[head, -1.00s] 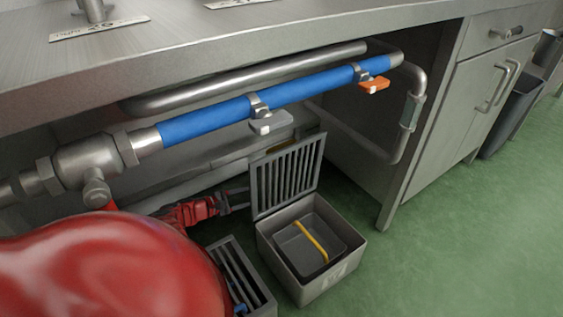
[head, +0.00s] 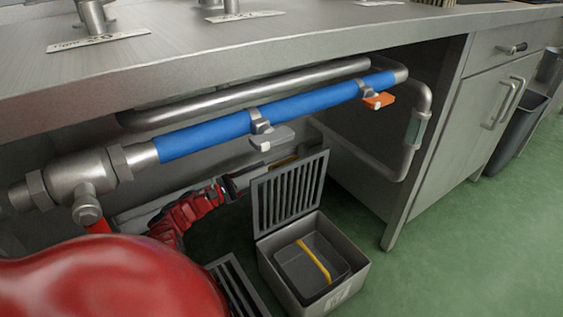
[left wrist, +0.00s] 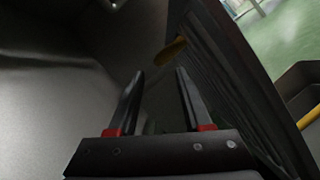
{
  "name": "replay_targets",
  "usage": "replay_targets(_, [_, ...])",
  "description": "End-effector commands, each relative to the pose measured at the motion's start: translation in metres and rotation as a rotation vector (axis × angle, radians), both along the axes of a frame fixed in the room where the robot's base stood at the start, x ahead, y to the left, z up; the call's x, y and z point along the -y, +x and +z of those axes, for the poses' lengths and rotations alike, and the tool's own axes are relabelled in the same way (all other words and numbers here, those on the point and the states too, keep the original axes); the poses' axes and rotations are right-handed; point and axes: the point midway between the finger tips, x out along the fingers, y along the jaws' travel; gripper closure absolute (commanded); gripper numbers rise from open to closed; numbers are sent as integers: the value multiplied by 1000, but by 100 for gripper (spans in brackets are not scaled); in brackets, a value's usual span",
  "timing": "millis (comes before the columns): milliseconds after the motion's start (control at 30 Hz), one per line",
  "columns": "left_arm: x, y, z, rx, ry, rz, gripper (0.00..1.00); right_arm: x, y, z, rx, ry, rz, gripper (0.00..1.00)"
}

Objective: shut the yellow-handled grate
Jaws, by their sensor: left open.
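The slatted grate (head: 290,192) stands upright, open, at the back edge of a grey box (head: 335,290) on the floor under the counter. In the left wrist view the grate (left wrist: 235,75) slants down the right side, and a dull yellow handle (left wrist: 174,50) shows just beyond my fingertips. My left gripper (head: 243,185) is low behind the grate's left side, its tips partly hidden by it. In the left wrist view its two fingers (left wrist: 157,72) are apart with nothing between them. My right gripper is not in view.
A grey inner bin with a yellow strap (head: 314,260) sits in the box. A second slatted box (head: 235,288) stands to its left. A blue pipe (head: 210,133) with grey and orange levers runs above.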

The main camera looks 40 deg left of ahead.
Motion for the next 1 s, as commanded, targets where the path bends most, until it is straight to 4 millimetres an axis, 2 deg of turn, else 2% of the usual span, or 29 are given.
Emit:
replay_targets(33, [5, 6, -1, 6, 4, 1, 50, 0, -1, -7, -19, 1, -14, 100])
replay_targets(200, [21, 33, 9, 6, 1, 1, 50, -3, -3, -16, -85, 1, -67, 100])
replay_targets(400, [33, 55, 18, 2, -1, 1, 50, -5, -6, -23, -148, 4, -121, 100])
replay_targets(767, [37, 61, 22, 0, -1, 1, 50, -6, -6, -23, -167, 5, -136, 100])
replay_targets(800, [37, 61, 22, 0, -1, 1, 52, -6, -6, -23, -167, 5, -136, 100])
replay_targets(867, [37, 61, 22, 0, -1, 1, 63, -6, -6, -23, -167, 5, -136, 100])
replay_targets(1000, [37, 61, 22, 0, -1, 1, 88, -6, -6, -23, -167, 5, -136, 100])
